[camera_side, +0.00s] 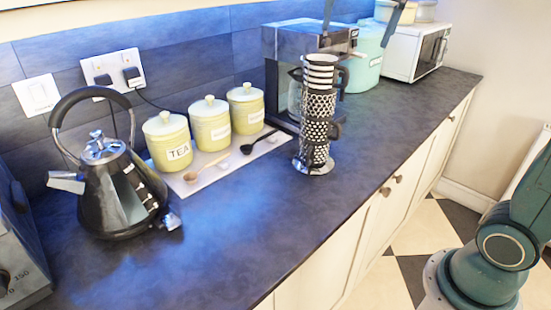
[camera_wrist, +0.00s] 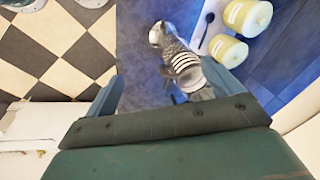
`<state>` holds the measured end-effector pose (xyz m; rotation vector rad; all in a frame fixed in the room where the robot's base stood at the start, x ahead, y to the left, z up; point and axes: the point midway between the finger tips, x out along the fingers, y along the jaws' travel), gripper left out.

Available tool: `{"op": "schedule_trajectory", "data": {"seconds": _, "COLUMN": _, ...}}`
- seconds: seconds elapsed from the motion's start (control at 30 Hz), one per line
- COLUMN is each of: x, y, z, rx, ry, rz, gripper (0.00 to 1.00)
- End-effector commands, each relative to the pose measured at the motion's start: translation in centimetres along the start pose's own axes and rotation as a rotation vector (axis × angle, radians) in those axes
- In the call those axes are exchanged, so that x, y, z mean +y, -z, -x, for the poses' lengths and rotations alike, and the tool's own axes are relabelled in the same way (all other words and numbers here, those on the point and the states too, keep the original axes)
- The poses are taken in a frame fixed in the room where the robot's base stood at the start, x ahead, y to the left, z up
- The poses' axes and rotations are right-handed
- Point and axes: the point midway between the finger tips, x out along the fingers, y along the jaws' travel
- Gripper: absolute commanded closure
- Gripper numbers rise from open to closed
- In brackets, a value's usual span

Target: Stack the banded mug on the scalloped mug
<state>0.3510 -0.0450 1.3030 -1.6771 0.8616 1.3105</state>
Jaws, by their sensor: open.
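In the side view, a tall column of patterned mugs stands on the dark counter. The banded mug (camera_side: 321,72), white with dark stripes, is on top and looks upright. It sits directly on a black-and-white mug with a scale-like pattern, which looks like the scalloped mug (camera_side: 319,104). In the wrist view the banded mug (camera_wrist: 184,64) shows its stripes, nearer my right-hand finger. My gripper (camera_side: 357,38) is open, its two blue-grey fingers reaching down from the top edge, above the column. It also shows in the wrist view (camera_wrist: 162,75), with nothing held between the fingers.
Below, more patterned pieces stand on a shiny base (camera_side: 313,167). A coffee machine (camera_side: 287,65) is close behind, with a teal canister (camera_side: 365,72) to the right. Yellow canisters (camera_side: 210,123) and a black kettle (camera_side: 112,190) stand left. The front right counter is clear.

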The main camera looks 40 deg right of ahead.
Motion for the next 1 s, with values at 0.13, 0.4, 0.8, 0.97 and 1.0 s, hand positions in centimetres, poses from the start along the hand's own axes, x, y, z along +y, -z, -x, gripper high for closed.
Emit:
{"op": "schedule_trajectory", "data": {"seconds": 0.13, "x": 2.6, "y": -2.5, "z": -0.8, "rx": 0.022, "ry": 0.039, "rz": 0.185, "gripper": 0.09}}
{"op": "schedule_trajectory", "data": {"seconds": 0.4, "x": 7.3, "y": -6.6, "z": -3.5, "rx": 0.078, "ry": 0.101, "rz": 0.520, "gripper": 0.09}}
{"op": "schedule_trajectory", "data": {"seconds": 0.8, "x": 14.3, "y": -11.8, "z": -9.4, "rx": 0.184, "ry": 0.164, "rz": 0.982, "gripper": 0.09}}
{"op": "schedule_trajectory", "data": {"seconds": 0.97, "x": 15.9, "y": -12.9, "z": -11.0, "rx": 0.212, "ry": 0.173, "rz": 1.083, "gripper": 0.09}}
{"op": "schedule_trajectory", "data": {"seconds": 1.0, "x": 16.1, "y": -13.0, "z": -11.2, "rx": 0.217, "ry": 0.175, "rz": 1.098, "gripper": 0.09}}
